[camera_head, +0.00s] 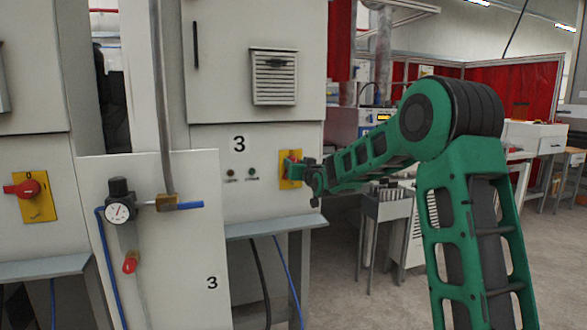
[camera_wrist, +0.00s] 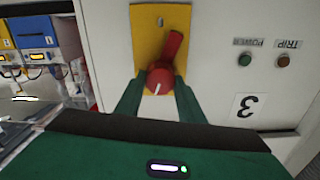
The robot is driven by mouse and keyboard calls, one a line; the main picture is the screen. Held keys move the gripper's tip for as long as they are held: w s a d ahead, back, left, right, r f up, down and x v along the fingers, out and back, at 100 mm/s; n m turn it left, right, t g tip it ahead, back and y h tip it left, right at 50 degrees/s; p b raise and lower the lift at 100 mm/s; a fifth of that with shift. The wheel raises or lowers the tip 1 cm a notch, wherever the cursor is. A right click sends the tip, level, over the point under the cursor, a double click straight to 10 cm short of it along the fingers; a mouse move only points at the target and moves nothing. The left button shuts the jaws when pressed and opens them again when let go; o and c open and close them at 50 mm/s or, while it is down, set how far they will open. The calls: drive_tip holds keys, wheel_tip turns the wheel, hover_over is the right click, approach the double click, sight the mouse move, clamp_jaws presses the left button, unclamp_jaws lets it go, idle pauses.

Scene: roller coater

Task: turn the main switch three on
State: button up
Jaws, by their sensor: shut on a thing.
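The main switch three is a red rotary knob with a handle (camera_wrist: 164,73) on a yellow plate (camera_wrist: 147,45), mounted on the grey cabinet marked 3. In the head view its yellow plate (camera_head: 285,183) shows at the cabinet's right edge, with the red knob partly hidden by my gripper. My gripper (camera_wrist: 158,92) is shut on the red knob, with one green finger on each side of it. The wrist view is upside down relative to the labels. The knob's handle slants toward the top right there, and a white mark shows on its hub.
Two small lamps marked POWER (camera_wrist: 245,59) and TRIP (camera_wrist: 283,61) sit beside the switch. Another red switch on a yellow plate (camera_head: 38,197) is at the far left. A panel with a gauge (camera_head: 118,212) and pipe stands in front. Open floor lies at the right.

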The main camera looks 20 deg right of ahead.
drive_tip(key=shift+d+f+m, duration=0.1)
drive_tip(key=shift+m, duration=2.2)
drive_tip(key=shift+d+f+m, duration=0.1)
drive_tip(key=shift+f+m, duration=0.05)
drive_tip(key=shift+m, duration=2.15)
drive_tip(key=shift+d+f+m, duration=0.1)
drive_tip(key=shift+m, duration=2.2)
drive_tip(key=o, duration=1)
drive_tip(key=shift+o, duration=0.2)
drive_tip(key=shift+r, duration=0.1)
